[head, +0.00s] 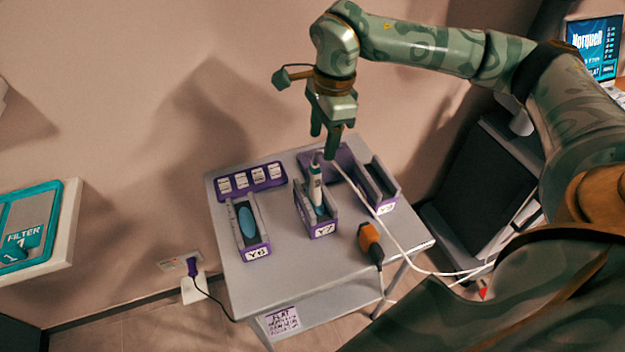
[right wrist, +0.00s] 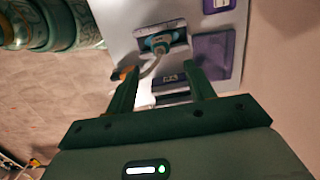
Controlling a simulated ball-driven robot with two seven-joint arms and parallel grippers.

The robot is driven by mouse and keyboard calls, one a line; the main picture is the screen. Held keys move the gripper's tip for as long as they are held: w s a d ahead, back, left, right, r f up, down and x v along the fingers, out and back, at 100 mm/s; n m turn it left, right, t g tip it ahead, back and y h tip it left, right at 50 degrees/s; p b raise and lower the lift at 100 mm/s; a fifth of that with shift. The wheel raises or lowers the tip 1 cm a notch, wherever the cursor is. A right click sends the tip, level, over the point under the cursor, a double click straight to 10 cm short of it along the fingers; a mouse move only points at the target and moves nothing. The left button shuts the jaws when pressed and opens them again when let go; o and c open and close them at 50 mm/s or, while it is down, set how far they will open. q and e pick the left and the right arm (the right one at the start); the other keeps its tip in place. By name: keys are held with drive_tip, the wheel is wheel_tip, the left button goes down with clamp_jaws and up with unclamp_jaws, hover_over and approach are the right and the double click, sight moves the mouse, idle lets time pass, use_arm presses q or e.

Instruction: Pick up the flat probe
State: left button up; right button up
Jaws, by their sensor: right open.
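A white and teal probe (head: 315,186) stands upright in the middle holder (head: 322,229), marked Y7, with a white cable from its top. Which object is the flat probe I cannot tell for sure. An orange and black device (head: 370,242) lies on the table's front right. My right gripper (head: 325,142) is open and empty, pointing down just above and behind the upright probe's top. In the right wrist view, its fingers (right wrist: 160,75) are apart, with the teal and white probe (right wrist: 160,42) beyond them. My left gripper is not in view.
The left holder (head: 257,252), marked Y6, contains a blue oval piece (head: 247,220). The right holder (head: 385,208) looks empty. A purple labelled strip (head: 250,180) lies at the back left. The white cable (head: 385,232) crosses the table's right side. The front left tabletop is clear.

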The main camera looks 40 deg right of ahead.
sight(315, 168)
drive_tip(key=f, duration=0.4)
drive_tip(key=shift+a+f+b, duration=0.3)
drive_tip(key=shift+b, duration=0.1)
drive_tip(key=f, duration=0.1)
drive_tip(key=f+b, duration=0.1)
drive_tip(key=f, duration=0.1)
drive_tip(key=a+f+b, duration=0.1)
drive_tip(key=f, duration=0.1)
drive_tip(key=shift+w, duration=0.3)
drive_tip(key=shift+r, duration=0.1)
clamp_jaws()
